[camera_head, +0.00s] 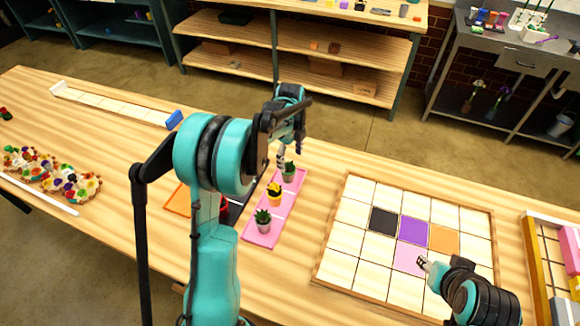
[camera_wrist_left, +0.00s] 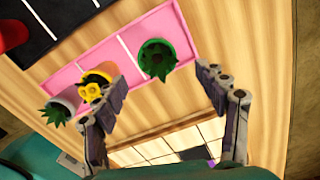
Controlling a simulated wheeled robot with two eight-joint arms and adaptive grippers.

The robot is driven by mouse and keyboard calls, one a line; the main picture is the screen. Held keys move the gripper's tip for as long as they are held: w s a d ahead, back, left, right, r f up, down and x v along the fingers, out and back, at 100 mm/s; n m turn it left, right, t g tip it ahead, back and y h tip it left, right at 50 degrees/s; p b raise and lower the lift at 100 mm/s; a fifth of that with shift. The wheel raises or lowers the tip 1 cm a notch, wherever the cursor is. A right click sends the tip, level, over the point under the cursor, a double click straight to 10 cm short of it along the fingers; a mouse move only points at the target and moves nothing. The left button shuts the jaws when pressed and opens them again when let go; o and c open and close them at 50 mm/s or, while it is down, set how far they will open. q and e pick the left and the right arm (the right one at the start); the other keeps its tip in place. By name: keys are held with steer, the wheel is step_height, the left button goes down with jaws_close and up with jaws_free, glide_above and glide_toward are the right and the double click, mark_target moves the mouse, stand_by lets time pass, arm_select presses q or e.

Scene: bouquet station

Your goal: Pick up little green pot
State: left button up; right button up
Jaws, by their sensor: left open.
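The little green pot (camera_wrist_left: 146,50) with a spiky green plant sits at the far end of a pink tray (camera_wrist_left: 120,57). In the head view its plant (camera_head: 289,167) shows just below my left gripper (camera_head: 289,150). In the left wrist view my left gripper (camera_wrist_left: 161,78) is open and empty, its fingers apart, with the green pot just beyond the gap between the tips. A yellow-flowered pot (camera_head: 274,193) stands mid-tray, and a pale pot with a green plant (camera_head: 263,221) stands at the near end. My right gripper (camera_head: 424,263) is over the square grid board; its jaws are too small to judge.
The grid board (camera_head: 345,255) with black, purple, orange and pink squares lies to the right. A black tray (camera_wrist_left: 32,28) and a red pot (camera_wrist_left: 12,36) are beside the pink tray. Bare table lies between the pink tray and grid board.

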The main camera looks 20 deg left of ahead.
mark_target(288, 171)
arm_select(q)
step_height(288, 171, down, 2)
steer(key=shift+f+b, duration=0.15)
steer(key=shift+b, duration=0.15)
steer(key=f, duration=0.2)
steer(key=a+f+b, duration=0.1)
steer(key=f, duration=0.1)
steer(key=shift+f, duration=0.15)
steer(key=shift+d+f+b, duration=0.1)
steer(key=shift+f+b, duration=0.2)
steer(key=shift+f, duration=0.1)
steer(key=shift+r, duration=0.1)
steer(key=shift+c, duration=1.3)
steer(key=c, duration=1.4)
